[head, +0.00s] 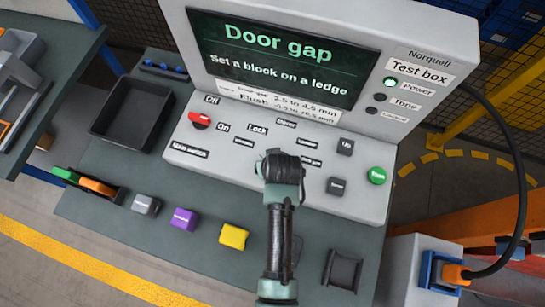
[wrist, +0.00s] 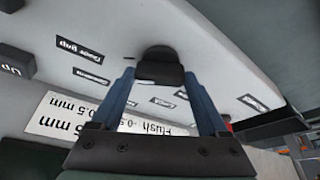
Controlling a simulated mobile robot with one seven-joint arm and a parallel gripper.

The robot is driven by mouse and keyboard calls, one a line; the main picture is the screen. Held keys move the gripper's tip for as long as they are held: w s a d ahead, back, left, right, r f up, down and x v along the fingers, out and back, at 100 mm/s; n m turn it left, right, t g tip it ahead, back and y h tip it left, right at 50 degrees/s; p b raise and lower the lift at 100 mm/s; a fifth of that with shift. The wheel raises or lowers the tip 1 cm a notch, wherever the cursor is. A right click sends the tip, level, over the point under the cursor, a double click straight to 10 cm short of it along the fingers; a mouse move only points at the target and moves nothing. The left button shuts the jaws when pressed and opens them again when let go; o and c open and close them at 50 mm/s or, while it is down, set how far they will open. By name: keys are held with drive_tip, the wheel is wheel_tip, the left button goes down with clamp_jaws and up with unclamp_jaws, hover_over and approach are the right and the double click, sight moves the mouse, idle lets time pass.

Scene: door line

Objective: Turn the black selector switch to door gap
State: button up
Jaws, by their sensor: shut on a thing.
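The black selector switch (wrist: 160,62) shows in the wrist view between the two blue fingers of my gripper (wrist: 160,80), which is shut on it. Its pointing direction is hard to tell. A small "Door gap" label (wrist: 80,50) lies left of the switch there, among other small labels around it. In the head view my gripper (head: 273,162) is down on the middle of the test box panel and hides the switch. The test box screen (head: 285,50) reads "Door gap" and "Set a block on a ledge".
On the panel are a red main switch (head: 200,120), grey buttons (head: 345,146) and a green button (head: 377,175). In front lie grey (head: 145,205), purple (head: 184,219) and yellow (head: 234,236) blocks. A black tray (head: 131,110) is at left; a cable (head: 520,170) hangs at right.

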drive_tip(key=o, duration=1.2)
drive_tip(key=shift+o, duration=0.2)
drive_tip(key=shift+r, duration=0.1)
drive_tip(key=a+b+v, duration=0.1)
drive_tip(key=v, duration=1.1)
drive_tip(key=shift+s+d+r, duration=0.2)
drive_tip(key=shift+d+r, duration=0.15)
drive_tip(key=shift+d, duration=0.2)
